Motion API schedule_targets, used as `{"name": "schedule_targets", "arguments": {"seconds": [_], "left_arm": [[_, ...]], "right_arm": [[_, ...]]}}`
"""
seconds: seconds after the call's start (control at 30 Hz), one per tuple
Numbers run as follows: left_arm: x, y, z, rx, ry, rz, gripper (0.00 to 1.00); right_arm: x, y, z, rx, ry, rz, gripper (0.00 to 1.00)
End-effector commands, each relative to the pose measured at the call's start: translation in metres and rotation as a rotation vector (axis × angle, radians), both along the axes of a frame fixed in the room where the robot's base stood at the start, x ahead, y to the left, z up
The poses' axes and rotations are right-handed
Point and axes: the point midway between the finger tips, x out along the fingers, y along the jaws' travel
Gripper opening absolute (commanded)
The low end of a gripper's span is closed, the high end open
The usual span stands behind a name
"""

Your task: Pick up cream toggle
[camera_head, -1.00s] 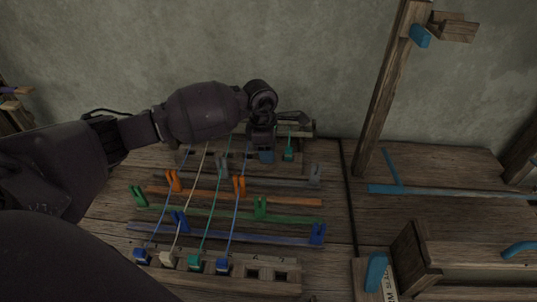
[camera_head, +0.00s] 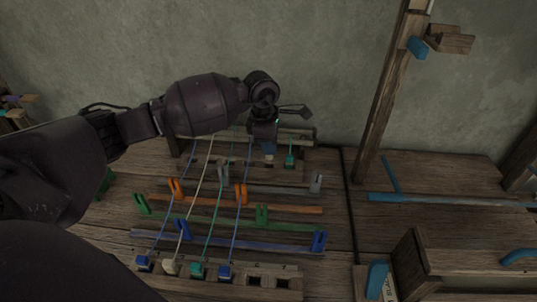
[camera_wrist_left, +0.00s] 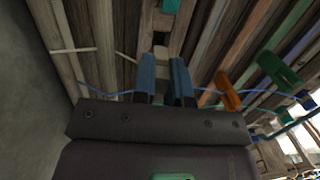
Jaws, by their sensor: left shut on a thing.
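A cream toggle (camera_head: 170,266) sits in the front slotted rail, between a blue toggle (camera_head: 144,263) and a green toggle (camera_head: 197,270). A cream thread runs back from it. My right gripper is not in view.
Orange (camera_head: 287,209), green (camera_head: 215,222) and blue (camera_head: 270,243) bars with upright clips lie across the threads. A tall wooden post (camera_head: 388,105) stands to the right. A blue rod (camera_head: 450,200) and a wooden box (camera_head: 465,262) are further right.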

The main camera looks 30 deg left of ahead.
Motion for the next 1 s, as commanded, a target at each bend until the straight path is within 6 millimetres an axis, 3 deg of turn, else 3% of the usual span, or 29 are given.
{"name": "schedule_targets", "arguments": {"seconds": [0.03,0.2,0.5,0.7,1.0], "left_arm": [[0.001,0.001,0.019,0.003,-0.01,0.0,0.0],[0.001,0.001,0.064,0.002,-0.009,0.0,0.0],[0.0,0.0,0.128,0.001,-0.005,0.0,0.0],[0.0,0.0,0.149,0.001,-0.003,0.001,0.0],[0.0,0.0,0.155,0.0,0.0,0.001,0.0]], "right_arm": [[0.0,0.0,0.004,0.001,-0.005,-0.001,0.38],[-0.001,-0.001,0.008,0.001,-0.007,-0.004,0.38],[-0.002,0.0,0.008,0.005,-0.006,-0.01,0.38],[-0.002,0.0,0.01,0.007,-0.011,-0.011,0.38],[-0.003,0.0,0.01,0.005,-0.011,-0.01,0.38]]}}
